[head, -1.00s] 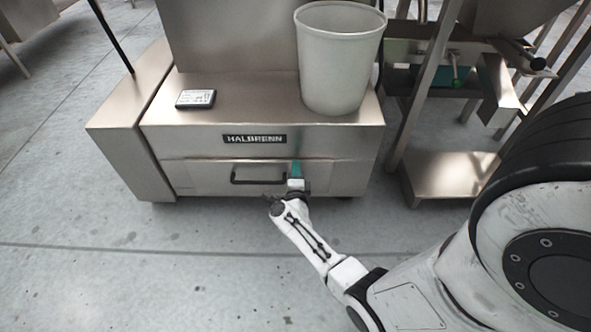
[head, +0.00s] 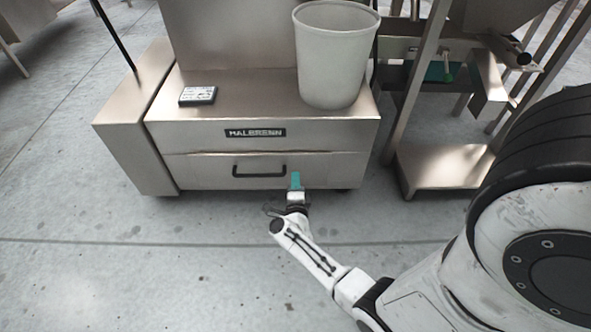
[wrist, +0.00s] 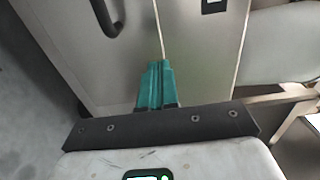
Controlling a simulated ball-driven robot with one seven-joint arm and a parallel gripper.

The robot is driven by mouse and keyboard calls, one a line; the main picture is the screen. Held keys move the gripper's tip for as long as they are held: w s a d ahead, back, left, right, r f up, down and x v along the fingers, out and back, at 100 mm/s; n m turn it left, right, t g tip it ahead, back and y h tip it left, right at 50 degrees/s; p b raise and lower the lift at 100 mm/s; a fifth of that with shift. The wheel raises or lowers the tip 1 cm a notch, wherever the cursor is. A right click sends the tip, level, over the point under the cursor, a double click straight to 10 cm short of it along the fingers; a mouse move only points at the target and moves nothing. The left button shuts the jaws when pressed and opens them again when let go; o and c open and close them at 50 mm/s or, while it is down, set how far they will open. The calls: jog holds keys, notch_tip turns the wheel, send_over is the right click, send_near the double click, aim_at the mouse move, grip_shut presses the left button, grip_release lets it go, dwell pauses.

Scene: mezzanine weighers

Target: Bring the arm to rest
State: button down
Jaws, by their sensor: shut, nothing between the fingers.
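My gripper (head: 296,180) is in front of the lower right part of the steel cabinet, with its teal fingers together and nothing between them. In the wrist view the teal fingers (wrist: 155,84) point at the drawer front. The drawer (head: 220,172) looks flush with the cabinet. Its dark bar handle (head: 259,172) is left of my fingertips and apart from them; the handle also shows at the top left of the wrist view (wrist: 106,18). My arm reaches in from the lower right of the head view.
A white bucket (head: 335,60) and a small black-edged device (head: 198,95) stand on the cabinet top (head: 250,90). A steel frame with a low shelf (head: 440,165) stands to the right. The floor (head: 130,270) in front of the cabinet is clear at the left.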

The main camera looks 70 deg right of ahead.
jog(key=p+v, duration=0.1)
jog(key=v, duration=0.5)
jog(key=shift+p, duration=0.3)
jog(key=shift+w, duration=0.15)
